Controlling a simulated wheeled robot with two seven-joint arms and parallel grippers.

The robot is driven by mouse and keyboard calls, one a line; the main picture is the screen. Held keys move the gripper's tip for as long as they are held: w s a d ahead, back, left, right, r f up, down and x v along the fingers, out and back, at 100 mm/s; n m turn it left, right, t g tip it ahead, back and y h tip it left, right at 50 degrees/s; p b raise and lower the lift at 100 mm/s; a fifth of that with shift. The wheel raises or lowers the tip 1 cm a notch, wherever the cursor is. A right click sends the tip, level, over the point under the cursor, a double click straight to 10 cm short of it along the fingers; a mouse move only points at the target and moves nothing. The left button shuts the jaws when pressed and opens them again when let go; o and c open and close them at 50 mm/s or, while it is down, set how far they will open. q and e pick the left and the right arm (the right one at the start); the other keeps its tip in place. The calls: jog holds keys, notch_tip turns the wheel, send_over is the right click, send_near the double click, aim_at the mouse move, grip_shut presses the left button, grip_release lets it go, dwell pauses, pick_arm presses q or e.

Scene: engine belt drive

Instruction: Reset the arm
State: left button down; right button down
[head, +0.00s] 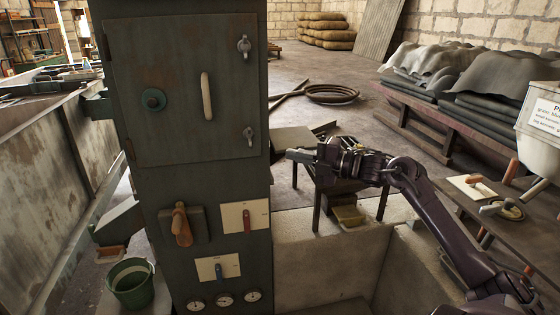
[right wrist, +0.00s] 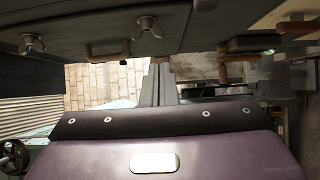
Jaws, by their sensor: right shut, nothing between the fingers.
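My right arm comes in from the right in the head view. My right gripper (head: 291,155) is shut and empty, just to the right of the tall grey-green cabinet (head: 180,80), with its fingers pointing left toward the cabinet's side. Its closed fingers also show in the right wrist view (right wrist: 157,85), below the cabinet front (right wrist: 230,25). I cannot tell whether the fingertips touch anything. My left gripper is not in the head view.
The cabinet carries a door handle (head: 207,96), a wooden-handled lever (head: 181,225), switch plates and gauges. A small dark table (head: 300,139) stands behind my gripper. A bench (head: 520,222) is at right, a bucket (head: 130,285) at lower left. Open floor lies behind.

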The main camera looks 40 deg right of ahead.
jog(key=shift+s+d+f, duration=0.1)
jog(key=shift+s+d, duration=0.75)
jog(key=shift+d, duration=0.05)
jog(key=s+d+f+m+h, duration=0.1)
jog(key=d+f+m+h, duration=0.25)
jog(key=f, duration=0.75)
jog(key=d+f+m+h, duration=0.2)
jog(key=f+m, duration=0.3)
jog(key=f, duration=0.6)
jog(key=s+a+f+m+g+h, duration=0.1)
jog(key=s+a+f+m+g, duration=0.2)
jog(key=f, duration=0.9)
jog(key=s+a+f+m+g+h, duration=0.15)
jog(key=s+f+m, duration=0.3)
jog(key=f, duration=0.75)
jog(key=s+a+f+m+g, duration=0.2)
jog(key=s+a+f+g, duration=0.2)
jog(key=s+a+f, duration=0.7)
jog(key=s+a+f+m+g, duration=0.2)
jog(key=s+a+f+g, duration=0.2)
jog(key=s+a+f, duration=0.8)
jog(key=s+a+f+g, duration=0.3)
jog(key=s+a+f, duration=0.3)
jog(key=s+a, duration=0.2)
jog(key=shift+s+a+f+y, duration=0.2)
jog(key=shift+s+y, duration=0.1)
jog(key=shift+s, duration=0.3)
